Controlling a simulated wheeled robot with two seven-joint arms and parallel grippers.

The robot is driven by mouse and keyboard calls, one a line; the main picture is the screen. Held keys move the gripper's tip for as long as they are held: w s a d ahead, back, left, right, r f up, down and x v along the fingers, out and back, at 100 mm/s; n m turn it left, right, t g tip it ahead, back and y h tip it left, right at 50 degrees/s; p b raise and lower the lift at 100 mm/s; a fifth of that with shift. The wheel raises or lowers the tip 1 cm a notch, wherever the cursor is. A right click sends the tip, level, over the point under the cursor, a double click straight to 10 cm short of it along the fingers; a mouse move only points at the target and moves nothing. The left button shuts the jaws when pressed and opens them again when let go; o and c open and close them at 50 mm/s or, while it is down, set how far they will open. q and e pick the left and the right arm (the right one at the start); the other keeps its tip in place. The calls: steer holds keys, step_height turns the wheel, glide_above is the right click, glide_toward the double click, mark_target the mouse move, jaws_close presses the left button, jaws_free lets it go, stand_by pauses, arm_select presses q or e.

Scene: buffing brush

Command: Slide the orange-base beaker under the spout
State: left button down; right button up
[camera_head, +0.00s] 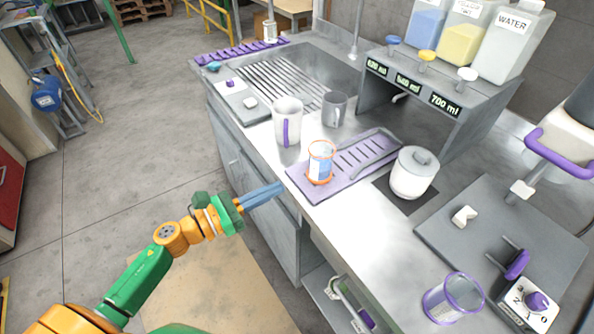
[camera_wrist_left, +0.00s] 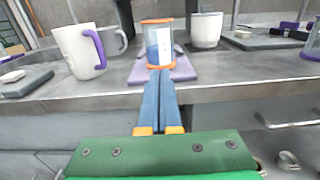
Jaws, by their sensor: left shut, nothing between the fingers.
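The orange-base beaker (camera_head: 320,162) stands upright on the purple slotted mat (camera_head: 310,190), near the mat's left end; it has an orange rim and base and a blue and white panel. It also shows in the left wrist view (camera_wrist_left: 158,45), straight beyond the fingertips. My left gripper (camera_head: 280,187) is shut and empty, in front of the counter edge and apart from the beaker. The blue fingers also show in the left wrist view (camera_wrist_left: 160,75). The spout (camera_head: 400,97) is partly visible under the dispenser shelf (camera_head: 440,100), behind the mat. My right gripper does not show.
A white mug with purple handle (camera_head: 288,122) and a grey mug (camera_head: 334,108) stand left of the beaker. A purple-rimmed beaker (camera_head: 452,297) is at the front right. The sink (camera_head: 290,80) is at the back left.

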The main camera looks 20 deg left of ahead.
mark_target(310, 172)
arm_select(q)
steer(key=p+x, duration=0.1)
steer(key=x, duration=0.6)
steer(key=shift+d+p, duration=0.1)
steer(key=shift+p, duration=0.25)
steer(key=shift+w, duration=0.1)
